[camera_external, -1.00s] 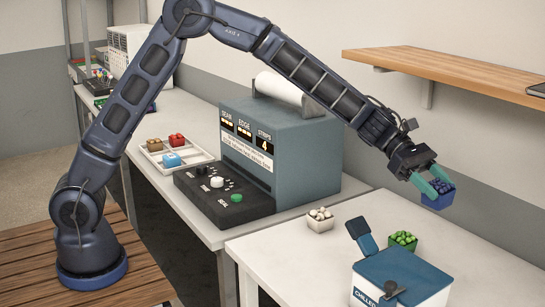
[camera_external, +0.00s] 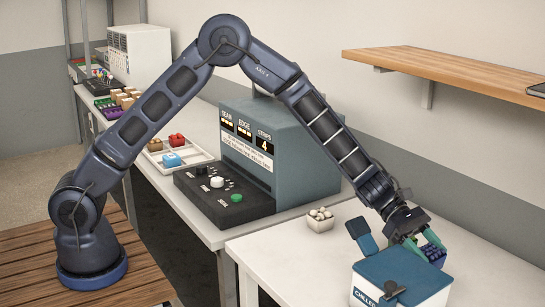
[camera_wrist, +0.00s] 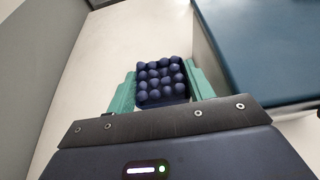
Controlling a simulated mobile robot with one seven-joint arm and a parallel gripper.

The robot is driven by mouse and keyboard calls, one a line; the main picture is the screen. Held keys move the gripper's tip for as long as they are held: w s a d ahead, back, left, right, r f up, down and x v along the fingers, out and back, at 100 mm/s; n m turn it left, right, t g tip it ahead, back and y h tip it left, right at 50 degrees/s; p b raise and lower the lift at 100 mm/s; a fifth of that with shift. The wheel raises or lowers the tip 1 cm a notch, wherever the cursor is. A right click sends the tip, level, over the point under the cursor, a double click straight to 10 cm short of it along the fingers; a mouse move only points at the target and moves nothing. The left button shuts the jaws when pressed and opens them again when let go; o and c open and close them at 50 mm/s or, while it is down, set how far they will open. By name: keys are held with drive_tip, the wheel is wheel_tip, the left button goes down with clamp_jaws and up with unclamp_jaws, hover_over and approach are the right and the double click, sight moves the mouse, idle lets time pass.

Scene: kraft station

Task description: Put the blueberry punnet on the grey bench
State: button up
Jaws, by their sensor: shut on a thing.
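My gripper (camera_external: 427,246) is shut on the blueberry punnet (camera_external: 437,256), low over the pale bench (camera_external: 497,275) behind the blue-lidded chilled box (camera_external: 405,268). In the wrist view the punnet (camera_wrist: 161,81), full of dark blue berries, sits between the two teal fingers of my gripper (camera_wrist: 160,90). The pale bench top (camera_wrist: 125,45) lies beyond it, and the box's blue lid (camera_wrist: 270,50) is to the right. I cannot tell whether the punnet touches the bench. Its lower part is hidden behind the box in the external view.
A punnet of white items (camera_external: 320,219) stands on the bench left of the box. A wooden shelf (camera_external: 450,68) is above. A control machine (camera_external: 280,150) stands left. Bare bench lies to the right.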

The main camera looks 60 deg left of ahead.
drive_tip(key=shift+f, duration=2.35)
drive_tip(key=shift+f, duration=0.1)
drive_tip(key=o, duration=1)
